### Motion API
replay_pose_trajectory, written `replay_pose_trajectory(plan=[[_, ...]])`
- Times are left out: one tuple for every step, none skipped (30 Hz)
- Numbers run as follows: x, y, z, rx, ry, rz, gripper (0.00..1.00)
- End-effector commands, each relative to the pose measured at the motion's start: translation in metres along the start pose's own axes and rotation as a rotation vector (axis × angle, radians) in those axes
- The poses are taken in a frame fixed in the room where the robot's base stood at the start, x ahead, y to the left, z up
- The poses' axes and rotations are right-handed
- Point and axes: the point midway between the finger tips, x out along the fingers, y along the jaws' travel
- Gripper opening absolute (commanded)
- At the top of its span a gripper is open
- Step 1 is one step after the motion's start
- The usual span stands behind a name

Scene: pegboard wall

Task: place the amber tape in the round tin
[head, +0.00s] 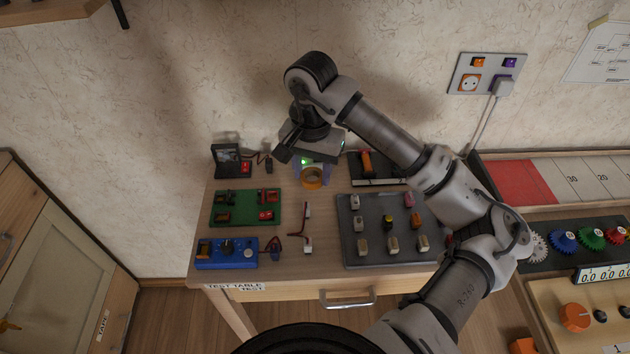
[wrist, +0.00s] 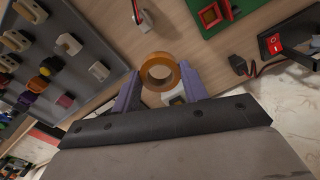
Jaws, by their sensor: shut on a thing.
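The amber tape (head: 313,184) is a translucent orange ring between the purple fingers of my gripper (head: 312,174). My gripper is over the back part of the test table (head: 287,269). In the wrist view the tape (wrist: 160,87) sits between the two fingertips (wrist: 161,74), with its hole facing the camera. My gripper is shut on it. Whether the tape touches the tabletop, I cannot tell. I cannot make out a round tin in either view.
A grey tray of small blocks (head: 376,231) lies to the right. A green board (head: 246,208) and a blue box (head: 226,255) lie to the left. A black switch stand (head: 228,160) is behind. A small red-and-white lead (head: 307,229) lies between.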

Motion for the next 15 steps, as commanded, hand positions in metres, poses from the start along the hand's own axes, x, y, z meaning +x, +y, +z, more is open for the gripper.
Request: replay_pose_trajectory(plan=[[0.005,0.0,0.0,0.0,-0.002,-0.001,0.19],[0.009,0.0,0.001,-0.001,-0.004,-0.001,0.19],[0.015,0.0,0.001,-0.001,-0.004,-0.002,0.19],[0.02,0.0,0.001,-0.001,-0.005,-0.002,0.19],[0.024,0.0,0.001,0.0,-0.004,-0.002,0.19],[0.03,0.0,0.001,0.0,-0.005,-0.002,0.19],[0.034,0.0,0.001,0.001,-0.003,-0.002,0.19],[0.037,0.0,0.001,0.0,-0.003,-0.002,0.19],[0.04,0.0,0.001,-0.001,-0.003,-0.002,0.19],[0.042,0.0,0.001,-0.001,-0.001,-0.001,0.19],[0.042,0.0,0.0,-0.001,0.0,0.0,0.19],[0.043,0.0,0.0,-0.001,0.0,0.0,0.19],[0.043,0.0,0.0,-0.001,0.001,0.0,0.19],[0.043,0.0,0.0,-0.001,0.001,0.0,0.19],[0.043,0.0,0.0,-0.001,0.001,0.0,0.19]])
